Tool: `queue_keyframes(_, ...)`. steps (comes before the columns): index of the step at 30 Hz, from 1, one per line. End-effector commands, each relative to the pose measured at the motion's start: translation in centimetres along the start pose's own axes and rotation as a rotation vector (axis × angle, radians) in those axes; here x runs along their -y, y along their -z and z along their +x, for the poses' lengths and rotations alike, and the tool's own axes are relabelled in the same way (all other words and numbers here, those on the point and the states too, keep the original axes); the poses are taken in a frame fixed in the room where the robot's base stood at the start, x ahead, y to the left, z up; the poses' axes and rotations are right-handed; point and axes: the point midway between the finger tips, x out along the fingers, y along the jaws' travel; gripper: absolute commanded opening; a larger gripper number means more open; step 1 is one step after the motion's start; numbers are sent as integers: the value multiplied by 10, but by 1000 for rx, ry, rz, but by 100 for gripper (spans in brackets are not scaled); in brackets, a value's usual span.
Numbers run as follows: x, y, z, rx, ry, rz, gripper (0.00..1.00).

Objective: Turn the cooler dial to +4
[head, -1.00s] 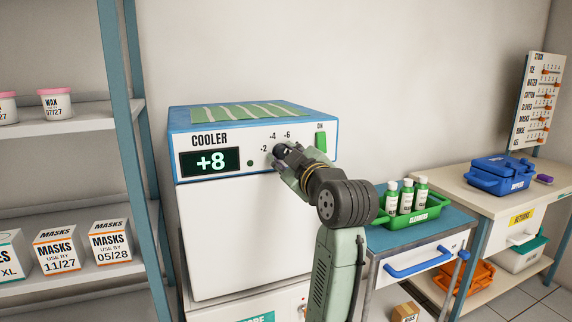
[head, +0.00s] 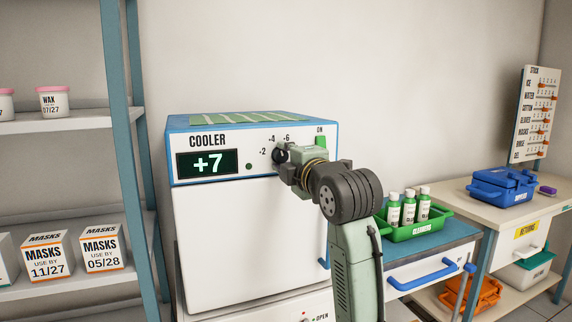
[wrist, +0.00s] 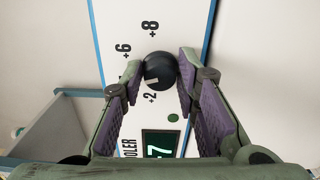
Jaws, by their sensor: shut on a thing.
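The cooler (head: 250,228) is a white box with a blue-edged top. Its display (head: 207,164) reads +7. The black dial (head: 280,156) sits on the front panel right of the display, partly hidden by my gripper in the head view. In the wrist view the dial (wrist: 159,71) is a dark round knob with a pale mark, and +2, +6 and +8 show around it. My gripper (wrist: 157,78) is shut on the dial, with one purple-padded finger on each side of it.
A green switch (head: 320,141) marked ON is on the cooler's upper right. A shelf rack (head: 125,130) stands at the left with boxes and tubs. A cart at the right carries a green tray (head: 402,234) of bottles. A blue bin (head: 502,188) stands on the far table.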

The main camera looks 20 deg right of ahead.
Motion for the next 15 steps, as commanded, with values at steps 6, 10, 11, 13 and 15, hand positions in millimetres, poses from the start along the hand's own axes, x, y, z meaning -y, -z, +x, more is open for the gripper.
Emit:
queue_keyframes(6,0,1,0,-1,1,-94,1)
queue_keyframes(10,0,1,0,-2,0,-123,1)
queue_keyframes(11,0,1,0,-2,0,-128,1)
queue_keyframes(13,0,1,0,-3,0,-135,1)
queue_keyframes(15,0,1,0,-3,0,-139,1)
